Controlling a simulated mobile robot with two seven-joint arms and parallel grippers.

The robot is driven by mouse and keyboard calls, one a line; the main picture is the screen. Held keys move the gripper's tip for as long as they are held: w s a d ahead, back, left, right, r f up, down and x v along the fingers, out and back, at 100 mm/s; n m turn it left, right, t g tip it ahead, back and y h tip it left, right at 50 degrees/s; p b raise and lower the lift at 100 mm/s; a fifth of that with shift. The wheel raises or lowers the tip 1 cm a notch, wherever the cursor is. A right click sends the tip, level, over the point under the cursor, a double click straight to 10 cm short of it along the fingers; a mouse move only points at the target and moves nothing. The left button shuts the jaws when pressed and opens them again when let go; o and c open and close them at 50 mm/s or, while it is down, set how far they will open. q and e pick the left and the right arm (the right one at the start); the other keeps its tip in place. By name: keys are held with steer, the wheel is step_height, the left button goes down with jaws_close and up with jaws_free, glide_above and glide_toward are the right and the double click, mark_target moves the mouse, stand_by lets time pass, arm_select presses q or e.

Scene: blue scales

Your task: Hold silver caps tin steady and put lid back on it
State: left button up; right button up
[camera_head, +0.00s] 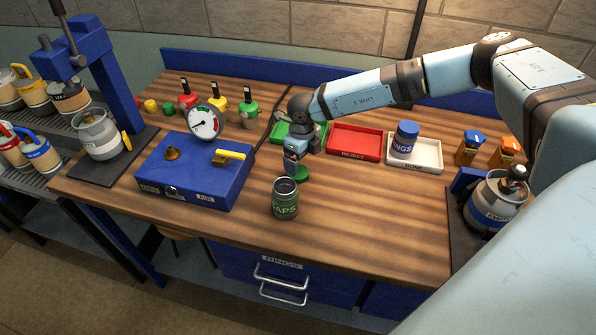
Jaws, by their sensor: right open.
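The caps tin (285,205) stands upright on the wooden bench near its front edge. It has a dark green label reading "APS" and a silver rim, and its top is open. A green lid (302,174) shows just behind and right of the tin. My right gripper (292,168) points down just behind the tin, beside the lid and partly in front of it. It is open; I cannot tell whether it touches the lid. My left gripper is not in view.
A blue box (190,180) with a gauge (204,122) and yellow handle stands left of the tin. Behind are a green tray (283,131), a red tray (355,142) and a white tray (430,155) holding a blue-lidded jar (404,140). Bench right of the tin is clear.

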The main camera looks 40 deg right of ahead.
mark_target(300, 173)
steer(key=shift+f, duration=0.1)
steer(key=shift+w+a+f+p, duration=0.15)
steer(key=shift+f+p, duration=0.15)
steer(key=shift+f, duration=1)
steer(key=shift+s+a+f+p, duration=0.1)
steer(key=shift+f+p, duration=0.15)
steer(key=shift+f, duration=1.05)
steer(key=shift+c, duration=0.3)
steer(key=c, duration=0.9)
